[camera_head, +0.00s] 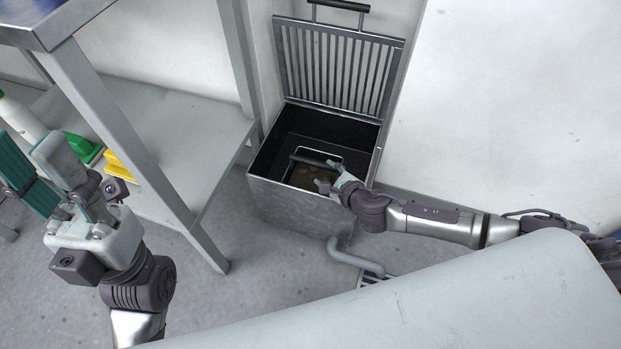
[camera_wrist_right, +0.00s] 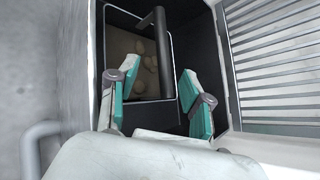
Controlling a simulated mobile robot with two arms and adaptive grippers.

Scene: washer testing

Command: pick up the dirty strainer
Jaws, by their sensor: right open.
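The dirty strainer (camera_head: 312,177) sits down inside an open grey metal box. It has a thin rim, a dark bar handle (camera_head: 314,163) across it, and brownish lumps in it. In the right wrist view the strainer (camera_wrist_right: 140,66) shows brown water or dirt with several round lumps, and its black handle (camera_wrist_right: 161,40) stands out above it. My right gripper (camera_head: 325,175) is open at the box's right side, over the strainer. In the wrist view its fingers (camera_wrist_right: 158,78) are apart, short of the handle. My left gripper (camera_head: 38,168) is open and empty at the far left.
The metal box (camera_head: 300,208) stands on the floor by the wall, its slatted lid (camera_head: 338,68) raised behind. A grey table leg (camera_head: 130,140) and low shelf (camera_head: 180,120) are at left, with green and yellow items (camera_head: 118,166). A pipe (camera_head: 352,256) leaves the box's front.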

